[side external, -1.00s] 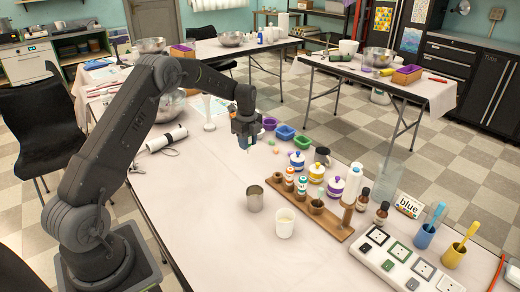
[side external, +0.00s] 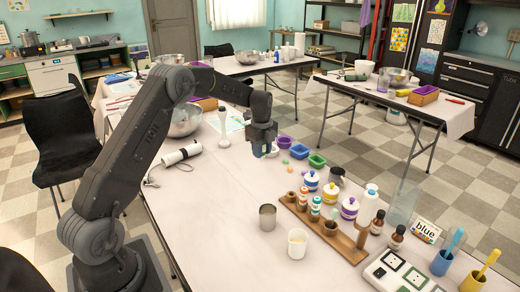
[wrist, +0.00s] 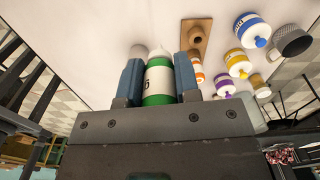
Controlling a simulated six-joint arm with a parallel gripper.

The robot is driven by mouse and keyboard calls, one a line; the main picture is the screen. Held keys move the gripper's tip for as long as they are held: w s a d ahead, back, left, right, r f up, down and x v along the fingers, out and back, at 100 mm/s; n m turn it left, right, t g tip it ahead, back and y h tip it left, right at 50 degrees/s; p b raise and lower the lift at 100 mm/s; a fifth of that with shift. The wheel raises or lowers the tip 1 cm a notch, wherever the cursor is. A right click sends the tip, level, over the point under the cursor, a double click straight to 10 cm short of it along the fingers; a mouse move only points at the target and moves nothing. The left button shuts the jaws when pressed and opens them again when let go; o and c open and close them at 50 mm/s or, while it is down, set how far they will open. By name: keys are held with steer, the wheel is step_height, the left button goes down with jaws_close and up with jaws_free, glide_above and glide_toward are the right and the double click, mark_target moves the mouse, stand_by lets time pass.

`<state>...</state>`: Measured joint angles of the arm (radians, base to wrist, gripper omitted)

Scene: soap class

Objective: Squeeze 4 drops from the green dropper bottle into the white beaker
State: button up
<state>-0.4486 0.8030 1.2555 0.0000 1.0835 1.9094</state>
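In the wrist view, the green dropper bottle (wrist: 158,82) with a white label stands between the two blue-grey fingers of my gripper (wrist: 160,78), which are closed against its sides. In the side view, my gripper (side external: 265,152) hangs above the table; only a small bit of green shows between its fingers, and the bottle's tip is not clear. The white beaker (side external: 297,244) stands upright near the front of the table, in front and to the right of my gripper, well apart from it. Its inside is hard to make out.
A metal cup (side external: 267,217) stands just left of the beaker. A wooden rack (side external: 345,246) with small bottles is to its right, with lidded pots (side external: 330,193) and coloured bowls (side external: 317,160) behind. The table's left front is clear.

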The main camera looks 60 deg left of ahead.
steer(key=s+d+f+m, duration=0.2)
steer(key=d, duration=0.6)
steer(key=s+d+f+m, duration=0.2)
steer(key=d, duration=0.7)
steer(key=s+d+f+m, duration=0.1)
steer(key=s+d+f, duration=0.1)
steer(key=d, duration=0.7)
steer(key=shift+d+f+m, duration=0.15)
steer(key=shift+f+m, duration=0.05)
steer(key=shift+m, duration=0.2)
steer(key=shift+c, duration=0.3)
steer(key=shift+o, duration=0.3)
steer(key=shift+c, duration=0.5)
steer(key=shift+o, duration=0.5)
steer(key=shift+c, duration=0.5)
steer(key=shift+o, duration=0.5)
